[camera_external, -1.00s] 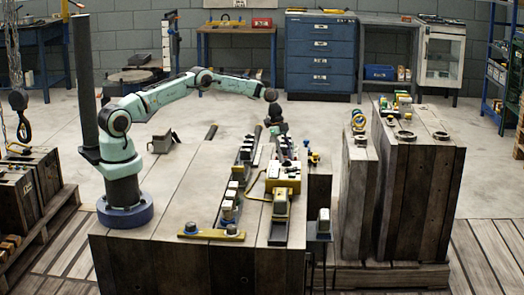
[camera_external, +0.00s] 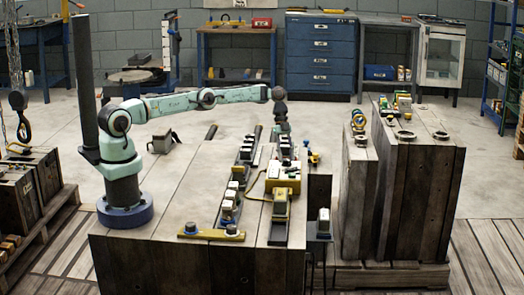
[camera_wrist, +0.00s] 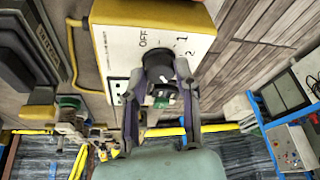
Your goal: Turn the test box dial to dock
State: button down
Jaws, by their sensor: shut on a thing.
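The test box (camera_wrist: 150,40) is yellow with a white top panel; it fills the upper middle of the wrist view. In the outside view the test box (camera_external: 284,174) stands on the wooden crate top. Its dark round dial (camera_wrist: 157,65) has OFF, 1 and 2 printed around it. I cannot read a dock mark or tell the dial's setting. My gripper (camera_wrist: 160,76) has its two fingers on either side of the dial and is shut on it. In the outside view my gripper (camera_external: 283,130) points down at the box's far end; the dial is too small to make out there.
A yellow cable (camera_external: 257,188) loops beside the box. A row of dark blocks with pale tops (camera_external: 238,172) runs left of it. The crate top (camera_external: 180,205) is mostly clear towards my base. Other tall crates (camera_external: 418,180) stand to the right.

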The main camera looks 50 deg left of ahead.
jog(key=c, duration=0.8)
grip_release()
jog(key=s+v, duration=0.1)
jog(key=v, duration=0.6)
jog(key=shift+w+r, duration=0.25)
jog(key=shift+w, duration=0.3)
